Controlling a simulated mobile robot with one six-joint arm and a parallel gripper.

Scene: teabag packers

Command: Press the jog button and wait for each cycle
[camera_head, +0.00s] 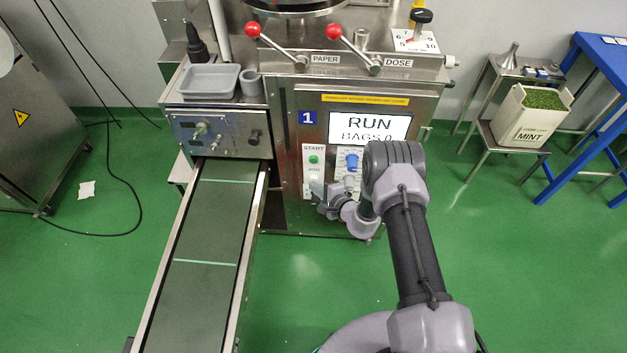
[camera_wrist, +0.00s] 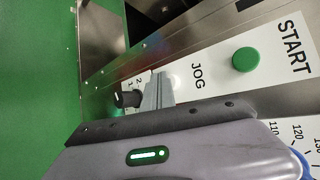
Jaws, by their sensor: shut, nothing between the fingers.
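The packer's control panel carries a green START button (camera_head: 314,160), with the JOG label below it. In the wrist view the START button (camera_wrist: 246,60) is clear of my gripper. The white jog button (camera_wrist: 174,81) lies beside the JOG label, at the tip of my gripper (camera_wrist: 160,78); I cannot tell whether they touch. In the head view my gripper (camera_head: 317,188) is at the lower part of this panel, its fingers shut and empty. The display (camera_head: 369,128) reads RUN and BAGS 0.
A black selector knob (camera_wrist: 127,98) marked 1 and 2 sits close by my fingers. A blue knob (camera_head: 352,162) is right of the buttons. The conveyor (camera_head: 212,220) runs forward at left, with no bags visible. A mint bin (camera_head: 530,115) stands at right.

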